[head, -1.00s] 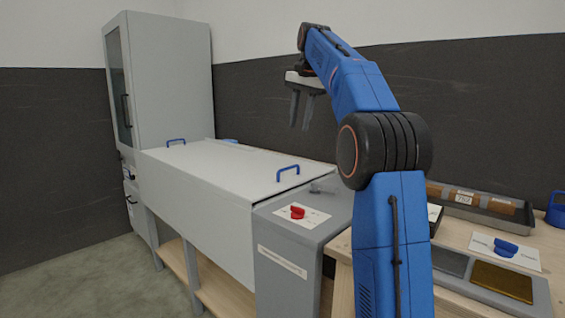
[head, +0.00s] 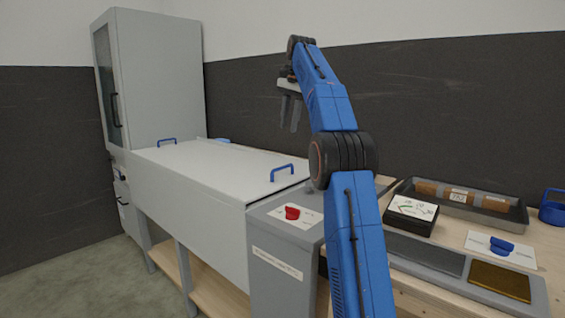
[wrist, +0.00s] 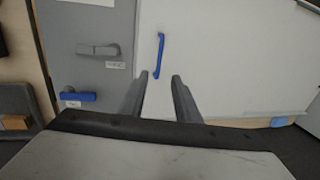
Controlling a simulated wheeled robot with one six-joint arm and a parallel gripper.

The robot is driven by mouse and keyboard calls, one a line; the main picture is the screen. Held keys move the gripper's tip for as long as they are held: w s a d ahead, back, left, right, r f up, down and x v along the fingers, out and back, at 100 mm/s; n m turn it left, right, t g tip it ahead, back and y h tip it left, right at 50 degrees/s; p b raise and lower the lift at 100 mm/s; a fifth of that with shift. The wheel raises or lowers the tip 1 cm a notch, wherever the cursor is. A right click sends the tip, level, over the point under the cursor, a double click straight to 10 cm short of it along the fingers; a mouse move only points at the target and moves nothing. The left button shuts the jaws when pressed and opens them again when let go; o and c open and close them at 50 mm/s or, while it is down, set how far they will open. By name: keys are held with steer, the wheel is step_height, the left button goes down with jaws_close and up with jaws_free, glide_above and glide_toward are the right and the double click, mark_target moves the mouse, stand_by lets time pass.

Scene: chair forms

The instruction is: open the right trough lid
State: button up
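The trough is a long grey box with a flat pale lid (head: 215,165), which lies shut. Two blue handles stand on the lid: the right one (head: 282,172) near the right end, the left one (head: 167,141) near the far left. In the wrist view a blue handle (wrist: 160,55) stands on the white lid (wrist: 225,55), ahead of the fingers. My gripper (head: 290,112) is above the lid's right part, pointing down. Its fingers (wrist: 158,90) are apart with nothing between them. The gripper does not touch the handle.
A grey end panel with a red knob (head: 292,213) adjoins the trough's right end. A workbench at right holds a dial box (head: 411,214), a tray (head: 520,212) of brown blocks and a blue knob (head: 501,246). A tall cabinet (head: 160,80) stands at far left.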

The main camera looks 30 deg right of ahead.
mark_target(283, 167)
steer(key=w+f, duration=0.1)
steer(key=f, duration=0.4)
steer(key=w+f, duration=0.1)
steer(key=f, duration=0.4)
steer(key=a+f, duration=0.1)
steer(key=f, duration=0.4)
steer(key=shift+w+f, duration=0.15)
steer(key=shift+w, duration=0.25)
jaws_close()
